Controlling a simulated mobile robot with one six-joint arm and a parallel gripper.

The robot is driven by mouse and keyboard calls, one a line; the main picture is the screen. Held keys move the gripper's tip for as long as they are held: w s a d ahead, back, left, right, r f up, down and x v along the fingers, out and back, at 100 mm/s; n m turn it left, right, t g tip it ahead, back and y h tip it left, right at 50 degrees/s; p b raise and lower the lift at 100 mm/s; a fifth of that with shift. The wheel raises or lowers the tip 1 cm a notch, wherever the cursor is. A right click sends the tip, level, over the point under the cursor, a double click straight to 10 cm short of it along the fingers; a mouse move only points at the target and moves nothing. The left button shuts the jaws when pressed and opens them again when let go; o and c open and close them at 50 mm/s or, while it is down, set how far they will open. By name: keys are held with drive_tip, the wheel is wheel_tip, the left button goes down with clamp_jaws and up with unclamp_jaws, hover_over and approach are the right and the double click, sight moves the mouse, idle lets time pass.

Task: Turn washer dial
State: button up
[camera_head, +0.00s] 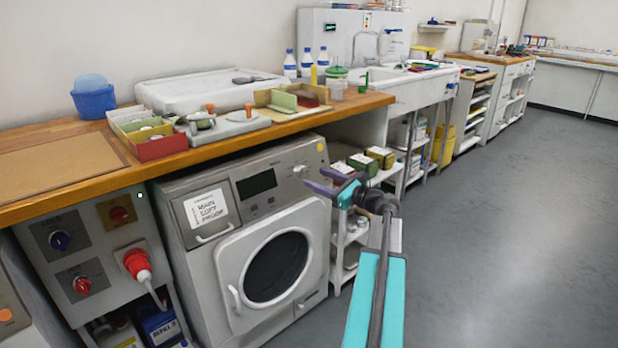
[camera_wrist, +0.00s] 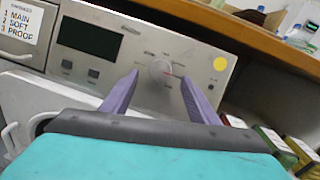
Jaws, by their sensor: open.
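The washer (camera_head: 190,250) is a grey front-loader under the wooden counter, with a round dark door window and a dark display. Its dial (camera_head: 299,170) is a pale round knob at the right of the control panel. In the wrist view the dial (camera_wrist: 160,69) has a small red mark and printed labels around it. My gripper (camera_head: 332,186) is open and empty in front of the panel's right end. In the wrist view its two purple fingers (camera_wrist: 160,82) point at the panel, one on each side of the dial. I cannot tell whether they touch it.
The wooden counter edge (camera_head: 200,157) overhangs the washer. A shelf with several boxes (camera_head: 363,163) stands to the right. A red plug (camera_head: 137,264) sits in a control box at left. The grey floor (camera_head: 500,220) is clear at right.

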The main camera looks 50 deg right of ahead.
sight(305, 173)
drive_tip(key=shift+w+a+b, duration=0.1)
drive_tip(key=shift+w+b, duration=0.3)
drive_tip(key=shift+w, duration=2.15)
drive_tip(key=c, duration=1)
drive_tip(key=shift+c, duration=0.2)
